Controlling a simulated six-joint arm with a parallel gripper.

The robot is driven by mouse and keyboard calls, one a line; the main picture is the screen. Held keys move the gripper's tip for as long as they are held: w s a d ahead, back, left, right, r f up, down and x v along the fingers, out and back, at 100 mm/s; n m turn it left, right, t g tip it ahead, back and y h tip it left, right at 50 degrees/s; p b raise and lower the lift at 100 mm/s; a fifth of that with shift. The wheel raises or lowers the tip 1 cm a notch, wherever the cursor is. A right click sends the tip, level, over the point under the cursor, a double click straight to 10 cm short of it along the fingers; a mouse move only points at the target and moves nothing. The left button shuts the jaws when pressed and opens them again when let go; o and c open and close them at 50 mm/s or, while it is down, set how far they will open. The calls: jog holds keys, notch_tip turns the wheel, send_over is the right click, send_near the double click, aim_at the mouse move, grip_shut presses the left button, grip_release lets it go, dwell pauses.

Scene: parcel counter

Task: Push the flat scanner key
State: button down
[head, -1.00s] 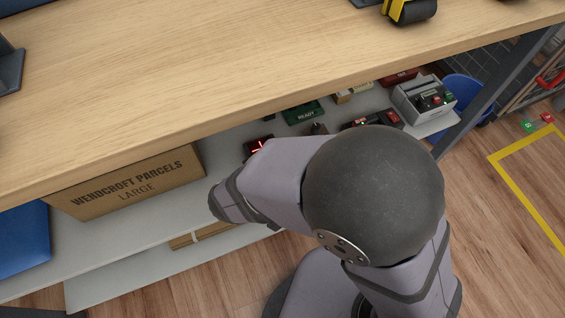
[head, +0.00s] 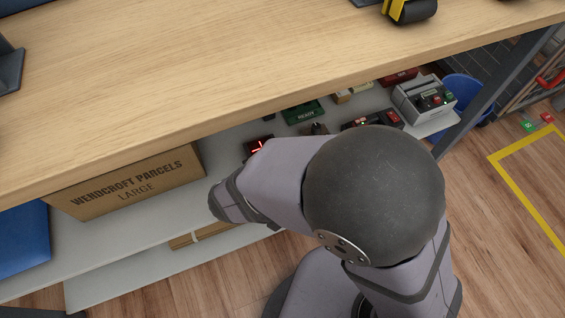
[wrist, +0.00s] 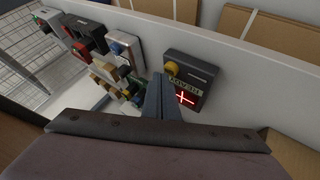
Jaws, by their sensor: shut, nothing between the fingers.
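The flat scanner is a dark box (wrist: 199,72) in the wrist view with a glowing red cross, a READY label and a round yellow key (wrist: 172,69). In the head view the scanner (head: 257,144) shows its red cross on the shelf, partly covered by my arm. My gripper (wrist: 163,79) is shut and empty. Its fingertips are beside the scanner's left side, close to the yellow key in the picture. I cannot tell whether they touch it. The head view does not show the gripper, which is hidden by my arm.
Several other devices stand on the same shelf, among them a green READY box (head: 303,113) and a grey unit (head: 423,98). A Wendcroft Parcels carton (head: 130,188) stands left of the scanner. The wooden counter top (head: 200,80) overhangs the shelf.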

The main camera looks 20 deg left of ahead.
jog(key=shift+f+b, duration=0.5)
jog(key=shift+b, duration=0.2)
jog(key=shift+r, duration=0.5)
dwell(0.3)
notch_tip(320, 180, up, 6)
jog(key=p, duration=0.4)
dwell(0.6)
